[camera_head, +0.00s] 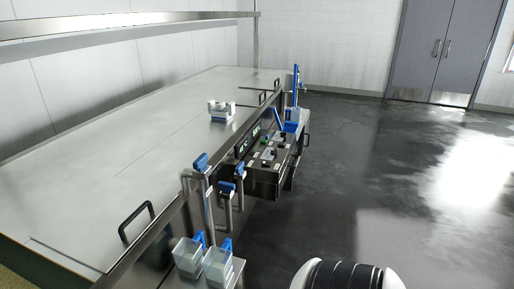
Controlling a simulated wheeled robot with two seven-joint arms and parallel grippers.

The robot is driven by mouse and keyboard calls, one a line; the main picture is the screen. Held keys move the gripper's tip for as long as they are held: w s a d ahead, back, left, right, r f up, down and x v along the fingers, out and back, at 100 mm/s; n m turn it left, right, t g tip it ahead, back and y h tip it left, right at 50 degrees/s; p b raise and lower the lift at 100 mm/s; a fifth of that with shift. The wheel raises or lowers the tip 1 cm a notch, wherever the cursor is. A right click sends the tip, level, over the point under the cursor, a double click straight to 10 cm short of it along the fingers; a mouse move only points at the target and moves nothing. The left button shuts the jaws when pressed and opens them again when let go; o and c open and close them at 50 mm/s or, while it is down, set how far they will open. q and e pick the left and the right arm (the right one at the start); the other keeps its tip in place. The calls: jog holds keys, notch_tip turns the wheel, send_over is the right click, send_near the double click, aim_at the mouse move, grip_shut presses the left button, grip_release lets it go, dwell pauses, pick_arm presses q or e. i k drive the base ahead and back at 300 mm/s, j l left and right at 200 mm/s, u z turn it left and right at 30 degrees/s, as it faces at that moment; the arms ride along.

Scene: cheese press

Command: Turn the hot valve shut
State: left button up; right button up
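Steel pipes with blue handles stand at the front edge of the long steel vat. One blue handle (201,162) sits on top of the left pipe. Another blue handle (239,171) sits a little to the right, with a third blue part (226,188) just below it. I cannot tell which of these is the hot valve, or whether any is open or shut. Neither of my grippers is in view, and nothing touches the handles.
The vat's closed steel lid (90,165) has a black handle (136,221). A control panel (268,152) juts out beyond the pipes. Clear containers (217,265) stand on a low shelf. A blue lever (295,85) rises at the far end. The dark floor (400,180) to the right is clear.

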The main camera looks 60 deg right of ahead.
aim_at(228, 187)
jog(key=z, duration=1.95)
